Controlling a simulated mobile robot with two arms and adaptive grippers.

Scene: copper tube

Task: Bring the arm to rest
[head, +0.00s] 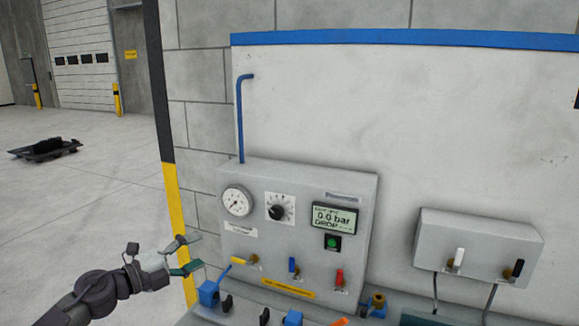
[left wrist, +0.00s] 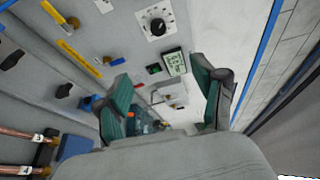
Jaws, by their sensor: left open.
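My left gripper (head: 195,252) reaches in from the lower left of the head view, just left of the grey test panel (head: 350,195). Its two fingers are apart with nothing between them. In the left wrist view my left gripper (left wrist: 162,75) shows its two green-padded fingers spread, with the panel beyond. Copper tubes (left wrist: 28,134) with white tags lie at the lower left of that view, clear of the fingers. My right gripper is in neither view.
The panel carries a gauge (head: 237,201), a dial (head: 279,208), a display (head: 335,217) reading 0.0 bar, and yellow, blue and red valve levers. A smaller box (head: 478,248) is at the right. Open floor (head: 75,230) lies left of the yellow-black post (head: 172,200).

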